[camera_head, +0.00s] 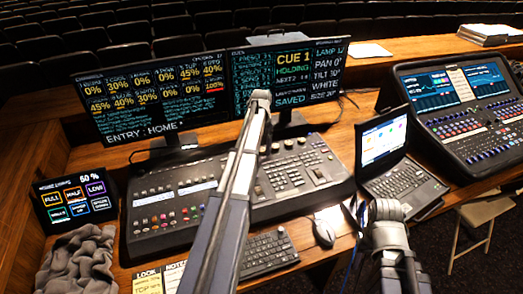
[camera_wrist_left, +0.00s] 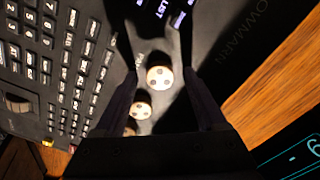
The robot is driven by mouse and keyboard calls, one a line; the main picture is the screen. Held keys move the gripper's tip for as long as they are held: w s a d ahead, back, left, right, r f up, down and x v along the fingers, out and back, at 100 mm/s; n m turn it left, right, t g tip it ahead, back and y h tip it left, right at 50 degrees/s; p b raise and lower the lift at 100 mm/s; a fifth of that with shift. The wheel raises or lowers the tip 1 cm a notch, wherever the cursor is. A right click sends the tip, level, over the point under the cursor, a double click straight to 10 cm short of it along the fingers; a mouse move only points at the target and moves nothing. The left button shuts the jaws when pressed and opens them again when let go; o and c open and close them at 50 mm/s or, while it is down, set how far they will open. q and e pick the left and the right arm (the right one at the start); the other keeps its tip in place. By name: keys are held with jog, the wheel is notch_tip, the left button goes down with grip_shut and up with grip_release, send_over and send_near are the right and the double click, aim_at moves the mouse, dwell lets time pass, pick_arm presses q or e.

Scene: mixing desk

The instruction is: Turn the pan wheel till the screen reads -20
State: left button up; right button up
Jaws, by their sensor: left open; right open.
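The lighting console (camera_head: 170,205) has a row of small round wheels (camera_head: 288,144) at its upper right. In the left wrist view, a pale wheel with dark holes (camera_wrist_left: 159,78) lies between the two dark fingers of my open left gripper (camera_wrist_left: 160,74), with a gap on each side. In the head view my left gripper (camera_head: 260,98) is in front of the right screen (camera_head: 300,75), whose list shows PAN 0, partly cut off. My right gripper (camera_head: 386,209) is open and empty near the laptop.
A laptop (camera_head: 395,185), a mouse (camera_head: 324,232) and a keyboard (camera_head: 268,255) stand right and front of the console. A second console (camera_head: 470,130) is far right. A small touch panel (camera_head: 75,200) and grey cloth (camera_head: 78,262) are at left.

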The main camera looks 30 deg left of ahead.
pick_arm(q)
grip_shut()
dwell(0.6)
